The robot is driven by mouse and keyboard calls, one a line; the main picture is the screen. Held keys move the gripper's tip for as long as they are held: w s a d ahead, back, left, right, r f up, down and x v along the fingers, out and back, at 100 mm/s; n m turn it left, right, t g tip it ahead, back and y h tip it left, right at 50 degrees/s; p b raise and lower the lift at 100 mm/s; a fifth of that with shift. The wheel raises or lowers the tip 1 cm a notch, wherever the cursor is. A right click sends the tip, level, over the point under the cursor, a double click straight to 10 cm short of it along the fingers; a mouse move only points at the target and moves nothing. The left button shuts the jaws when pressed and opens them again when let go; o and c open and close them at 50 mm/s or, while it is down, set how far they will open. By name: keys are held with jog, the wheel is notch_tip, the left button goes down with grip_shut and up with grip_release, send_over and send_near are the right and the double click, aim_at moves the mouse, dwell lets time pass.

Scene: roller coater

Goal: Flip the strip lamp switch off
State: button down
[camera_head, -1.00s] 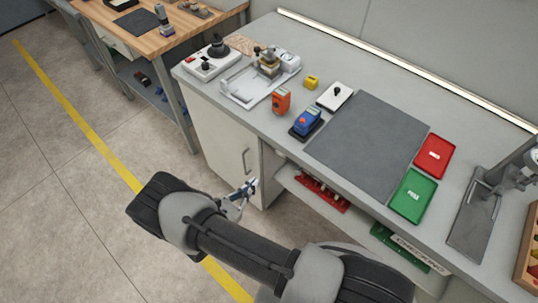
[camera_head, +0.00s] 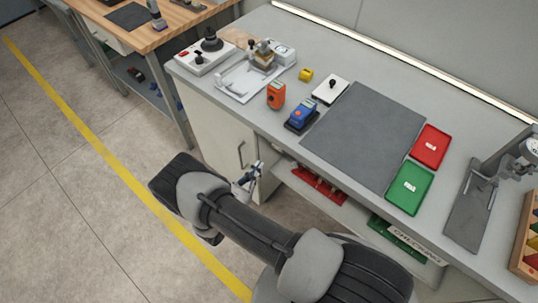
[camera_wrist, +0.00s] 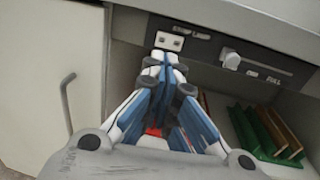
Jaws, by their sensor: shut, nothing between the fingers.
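My gripper (camera_head: 257,170) is low in front of the bench, near the cabinet edge. In the wrist view its closed fingertips (camera_wrist: 166,60) point at a dark panel (camera_wrist: 205,47) under the bench top. A small white block with two dark marks (camera_wrist: 169,41), perhaps the switch, sits on this panel just beyond the fingertips; I cannot tell whether they touch it. To its right is a grey slider-like part (camera_wrist: 230,58) near a "FULL" label. The strip lamp (camera_head: 400,60) glows along the back of the bench.
The bench top's front edge (camera_wrist: 270,22) overhangs the panel. A cabinet door with a handle (camera_wrist: 66,100) is at left. The floor in front is clear.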

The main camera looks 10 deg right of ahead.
jog(key=x, duration=0.7)
jog(key=shift+w+d+b, duration=0.2)
jog(key=shift+d+b, duration=0.05)
jog(key=shift+b, duration=0.2)
jog(key=shift+w+d+m+g+h+b, duration=0.15)
jog(key=shift+w+m+g+h+b, duration=0.2)
jog(key=shift+b, duration=0.45)
jog(key=shift+s, duration=0.1)
jog(key=w+a+v, duration=0.1)
jog(key=w+v, duration=0.1)
jog(key=v, duration=1.1)
jog(key=shift+s+a, duration=0.25)
jog(key=shift+a, duration=0.4)
